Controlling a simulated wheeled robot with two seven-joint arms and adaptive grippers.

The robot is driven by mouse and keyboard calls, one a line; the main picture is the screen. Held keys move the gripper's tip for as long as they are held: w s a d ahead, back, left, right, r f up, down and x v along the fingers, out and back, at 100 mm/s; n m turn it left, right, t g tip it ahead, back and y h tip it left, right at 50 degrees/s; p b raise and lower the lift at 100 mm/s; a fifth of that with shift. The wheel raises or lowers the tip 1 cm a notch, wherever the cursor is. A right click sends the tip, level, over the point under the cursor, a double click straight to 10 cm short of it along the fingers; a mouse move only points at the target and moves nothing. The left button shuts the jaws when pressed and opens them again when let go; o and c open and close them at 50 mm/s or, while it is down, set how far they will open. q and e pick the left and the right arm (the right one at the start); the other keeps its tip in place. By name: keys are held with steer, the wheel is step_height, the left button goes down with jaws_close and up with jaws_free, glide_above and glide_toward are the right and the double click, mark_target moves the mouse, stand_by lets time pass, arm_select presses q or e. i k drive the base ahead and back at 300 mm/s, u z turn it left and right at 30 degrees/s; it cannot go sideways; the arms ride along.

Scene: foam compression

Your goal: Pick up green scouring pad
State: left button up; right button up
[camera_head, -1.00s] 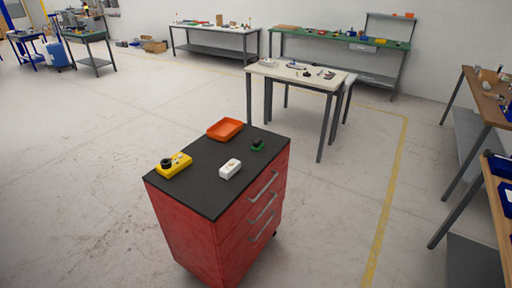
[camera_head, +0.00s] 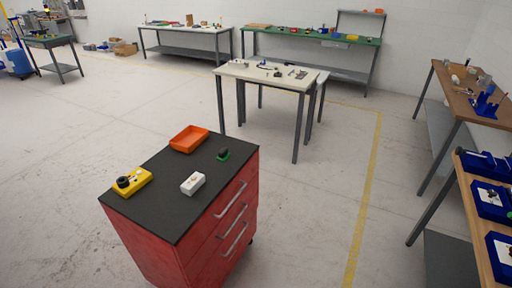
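A small green item (camera_head: 223,157) with a dark object on it lies near the right back edge of the black top of a red drawer cabinet (camera_head: 150,190). It may be the green scouring pad, but it is too small to tell. An orange tray (camera_head: 189,139) is to its left, and a white block (camera_head: 193,183) is in front of it. A yellow block with a black knob (camera_head: 131,181) lies near the left edge. Neither of my grippers is in view.
A cream-topped table (camera_head: 267,75) stands behind the cabinet. A green workbench (camera_head: 310,38) and a white one (camera_head: 185,29) line the back wall. A wooden bench (camera_head: 470,90) and a table with blue bins (camera_head: 490,200) stand at right. Open floor surrounds the cabinet.

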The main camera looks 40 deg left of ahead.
mark_target(223, 155)
steer(key=z, duration=0.2)
steer(key=i, duration=1.65)
steer(key=u, duration=0.65)
steer(key=i, duration=0.9)
steer(key=u, duration=0.95)
